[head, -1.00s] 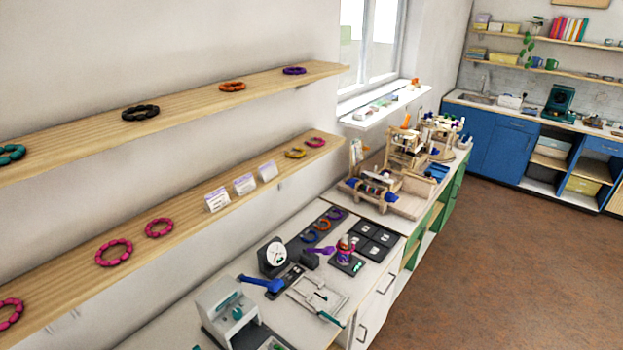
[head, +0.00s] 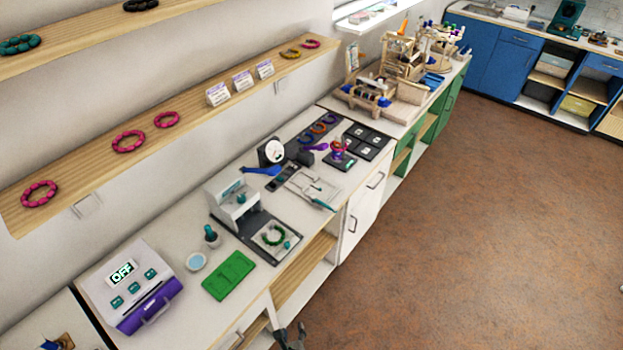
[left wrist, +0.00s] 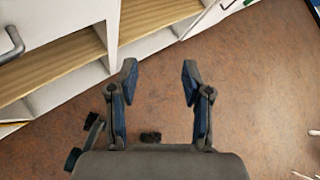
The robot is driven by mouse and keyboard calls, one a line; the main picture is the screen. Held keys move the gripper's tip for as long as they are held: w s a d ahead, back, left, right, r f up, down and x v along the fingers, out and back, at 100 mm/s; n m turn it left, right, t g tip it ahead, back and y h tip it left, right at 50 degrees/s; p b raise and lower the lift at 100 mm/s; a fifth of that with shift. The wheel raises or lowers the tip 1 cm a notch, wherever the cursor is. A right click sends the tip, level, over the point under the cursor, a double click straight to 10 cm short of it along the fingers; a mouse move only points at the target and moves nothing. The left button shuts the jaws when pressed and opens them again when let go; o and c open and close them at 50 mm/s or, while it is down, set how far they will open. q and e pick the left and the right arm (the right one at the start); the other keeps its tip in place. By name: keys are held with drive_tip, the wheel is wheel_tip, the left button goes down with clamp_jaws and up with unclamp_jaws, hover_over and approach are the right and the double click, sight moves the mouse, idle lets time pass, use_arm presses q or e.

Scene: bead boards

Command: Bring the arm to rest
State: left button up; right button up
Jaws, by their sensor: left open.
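My left gripper (left wrist: 158,85) is open and empty in the left wrist view, its two blue-padded fingers apart over the brown floor (left wrist: 240,80). The cabinet front with wooden shelves (left wrist: 50,65) lies just beyond and to the left of the fingers. In the head view only a dark part of the left gripper (head: 290,338) shows at the bottom edge, below the counter's front. My right gripper is not in view.
Wall shelves (head: 190,110) carry bead rings. The floor (head: 470,230) on the right is clear.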

use_arm(q)
drive_tip(key=s+a+f+n+g+b, duration=0.1)
drive_tip(key=s+a+f+n+g, duration=0.1)
drive_tip(key=s+f+n, duration=0.35)
drive_tip(key=s+a+f+n+g, duration=0.2)
drive_tip(key=s+f, duration=0.1)
drive_tip(key=f, duration=0.6)
drive_tip(key=s+a+f+n+g+b, duration=0.1)
drive_tip(key=s+a+f+n+g, duration=0.2)
drive_tip(key=f, duration=0.4)
drive_tip(key=s+a+f+n+g, duration=0.1)
drive_tip(key=s+a+f+n, duration=0.4)
drive_tip(key=s+n, duration=0.4)
drive_tip(key=s+a+f+n+g, duration=0.2)
drive_tip(key=s+a+f+n, duration=0.4)
drive_tip(key=s+n, duration=0.3)
drive_tip(key=shift+s+f+h+b, duration=0.4)
drive_tip(key=shift+s+f+b, duration=0.1)
drive_tip(key=shift+s, duration=0.65)
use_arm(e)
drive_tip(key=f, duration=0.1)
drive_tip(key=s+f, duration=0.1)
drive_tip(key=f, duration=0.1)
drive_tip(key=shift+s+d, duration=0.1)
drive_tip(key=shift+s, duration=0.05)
use_arm(q)
drive_tip(key=shift+d, duration=0.1)
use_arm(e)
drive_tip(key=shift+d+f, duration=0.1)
